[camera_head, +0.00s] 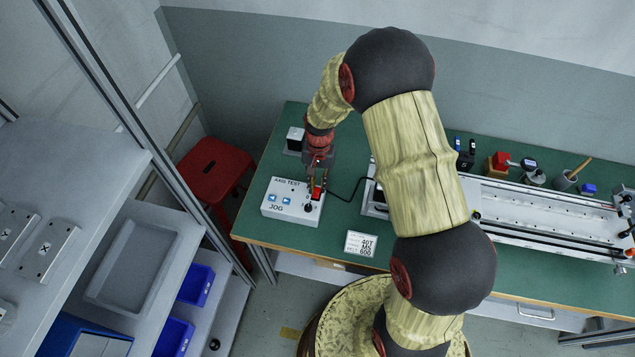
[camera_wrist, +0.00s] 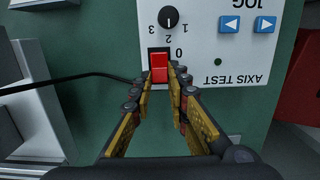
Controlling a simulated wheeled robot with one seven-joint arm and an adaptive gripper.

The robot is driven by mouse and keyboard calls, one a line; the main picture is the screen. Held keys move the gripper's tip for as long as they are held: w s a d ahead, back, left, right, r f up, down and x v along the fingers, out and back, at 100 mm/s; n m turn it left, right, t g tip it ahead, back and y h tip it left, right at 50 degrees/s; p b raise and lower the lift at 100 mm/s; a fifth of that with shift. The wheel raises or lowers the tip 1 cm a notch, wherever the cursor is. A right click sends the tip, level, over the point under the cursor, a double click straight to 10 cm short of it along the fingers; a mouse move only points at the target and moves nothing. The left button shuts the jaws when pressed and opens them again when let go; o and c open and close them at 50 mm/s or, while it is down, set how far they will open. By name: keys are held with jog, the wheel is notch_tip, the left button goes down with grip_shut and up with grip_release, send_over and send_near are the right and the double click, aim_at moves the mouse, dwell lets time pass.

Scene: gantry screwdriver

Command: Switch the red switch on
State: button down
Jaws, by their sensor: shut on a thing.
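The red switch (camera_head: 317,194) sits on the white AXIS TEST control box (camera_head: 279,210) at the left end of the green table. In the wrist view the red switch (camera_wrist: 159,67) is a red rocker in a black frame, beside a "0" mark. My gripper (camera_head: 317,182) is over the box; in the wrist view its fingertips (camera_wrist: 158,82) are at the near end of the switch, one on each side. The fingers appear closed in on the switch. The fingertips' exact contact is hard to see.
The box also has a black knob (camera_wrist: 168,16) marked 1 to 3 and blue arrow buttons (camera_wrist: 247,24). A black cable (camera_head: 345,194) leaves the box. A label card (camera_head: 361,244) and a long linear gantry (camera_head: 545,213) are on the table. A red stool (camera_head: 212,170) stands left.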

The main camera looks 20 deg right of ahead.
jog(key=c, duration=1.7)
grip_release()
jog(key=r, duration=0.8)
jog(key=w+r, duration=0.1)
jog(key=r, duration=0.3)
jog(key=shift+d, duration=0.35)
